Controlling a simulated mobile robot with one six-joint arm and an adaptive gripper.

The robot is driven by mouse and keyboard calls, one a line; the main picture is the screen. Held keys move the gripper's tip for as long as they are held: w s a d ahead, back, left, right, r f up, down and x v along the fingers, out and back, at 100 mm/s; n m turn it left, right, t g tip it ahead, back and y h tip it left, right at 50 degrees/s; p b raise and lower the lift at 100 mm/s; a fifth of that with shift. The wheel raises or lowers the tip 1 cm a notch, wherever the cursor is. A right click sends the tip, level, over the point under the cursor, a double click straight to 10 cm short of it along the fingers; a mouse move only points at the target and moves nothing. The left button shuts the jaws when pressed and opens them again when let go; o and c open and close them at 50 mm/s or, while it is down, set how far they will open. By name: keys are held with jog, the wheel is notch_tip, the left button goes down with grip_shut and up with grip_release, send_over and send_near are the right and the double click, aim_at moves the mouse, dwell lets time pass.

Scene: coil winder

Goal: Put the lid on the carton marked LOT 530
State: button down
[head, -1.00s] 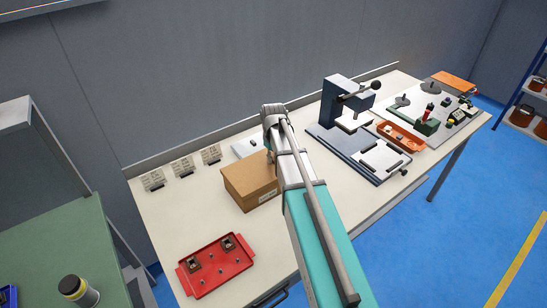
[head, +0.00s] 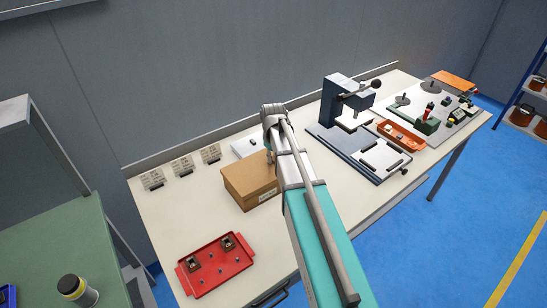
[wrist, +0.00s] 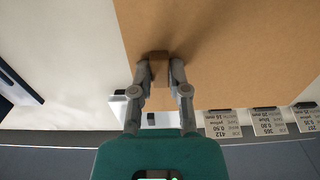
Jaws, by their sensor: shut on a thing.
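The brown carton (head: 245,198) stands on the bench left of my arm, with a pale label (head: 268,196) on its front that is too small to read. A flat brown lid (wrist: 240,50) fills much of the wrist view, and it shows over the carton in the head view (head: 246,175). My gripper (wrist: 162,74) is shut on a small brown grip block (wrist: 159,66) on the lid. The lid appears to lie on the carton's top; I cannot tell whether it is fully seated. My arm hides part of the gripper and the carton's right side in the head view.
A red tray (head: 215,266) with small parts lies at the front left. Several label cards (head: 182,166) stand along the back. A dark press (head: 345,105) and an orange tray (head: 401,135) are to the right. Bare bench lies left of the carton.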

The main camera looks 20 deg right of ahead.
jog(key=shift+f, duration=0.3)
dwell(0.4)
jog(key=c, duration=0.5)
grip_release()
jog(key=shift+c, duration=0.2)
jog(key=o, duration=0.5)
jog(key=shift+r, duration=0.15)
jog(key=shift+r+p, duration=3.3)
jog(key=shift+r, duration=0.1)
